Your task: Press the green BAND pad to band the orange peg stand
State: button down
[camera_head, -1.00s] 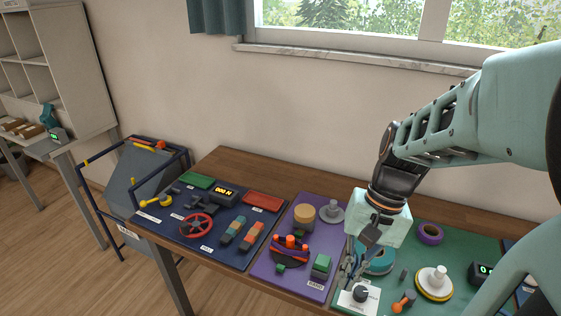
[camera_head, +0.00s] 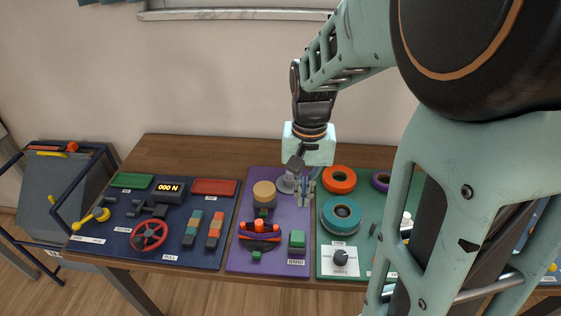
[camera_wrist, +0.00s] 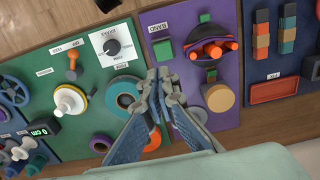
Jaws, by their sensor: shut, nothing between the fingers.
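The green BAND pad (camera_head: 297,239) stands on the front right of the purple panel (camera_head: 235,262), behind its BAND label. In the wrist view the pad (camera_wrist: 163,49) shows just beyond my fingertips. The peg stand (camera_head: 260,231), a dark curved holder with orange pegs, is left of the pad; the wrist view shows it (camera_wrist: 211,48) too. My gripper (camera_head: 305,201) is shut and empty, pointing down above the right part of the purple panel, behind the pad in the head view. In the wrist view its fingertips (camera_wrist: 165,74) are together. They appear apart from the pad.
A tan cylinder (camera_head: 264,193) and a grey post (camera_head: 287,183) stand at the back of the purple panel. On the green panel to the right are a teal spool (camera_head: 342,217), an orange spool (camera_head: 339,179) and a dial (camera_head: 341,256). A red wheel (camera_head: 149,235) is left.

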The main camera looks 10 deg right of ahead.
jog(key=shift+w+a, duration=0.1)
jog(key=shift+w, duration=0.3)
send_near(299, 236)
notch_tip(299, 236, down, 7)
jog(key=shift+r, duration=0.1)
dwell(0.5)
jog(key=shift+s+a+f+b, duration=0.1)
jog(key=shift+f+b, duration=0.9)
jog(key=shift+f, duration=0.1)
jog(key=shift+r, duration=0.15)
notch_tip(299, 236, up, 14)
jog(key=p, duration=0.3)
